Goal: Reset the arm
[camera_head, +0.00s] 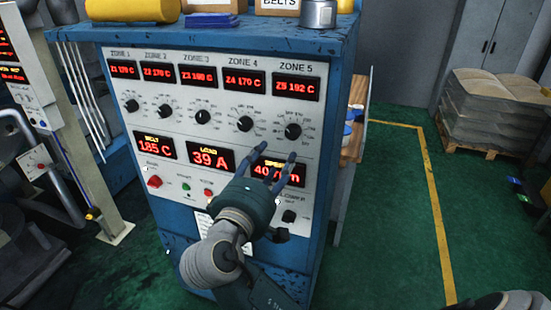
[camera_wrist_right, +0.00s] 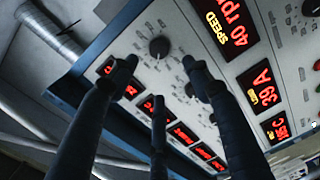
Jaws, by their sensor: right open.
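My right gripper (camera_head: 266,158) is in front of the lower right of the blue cabinet's control panel (camera_head: 232,138), over the speed display. Its fingers are spread and nothing is between them. The right wrist view shows its three dark fingers (camera_wrist_right: 160,82) pointing at the panel. The zone 5 knob (camera_wrist_right: 158,47) shows just beyond the fingertips and also in the head view (camera_head: 293,131). I cannot tell whether any finger touches the panel. My left gripper is not in view.
A yellow object (camera_head: 133,10) and a grey can (camera_head: 318,14) stand on the cabinet top. Stacked sacks (camera_head: 495,105) sit on a pallet at right. A metal post (camera_head: 95,180) stands at left.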

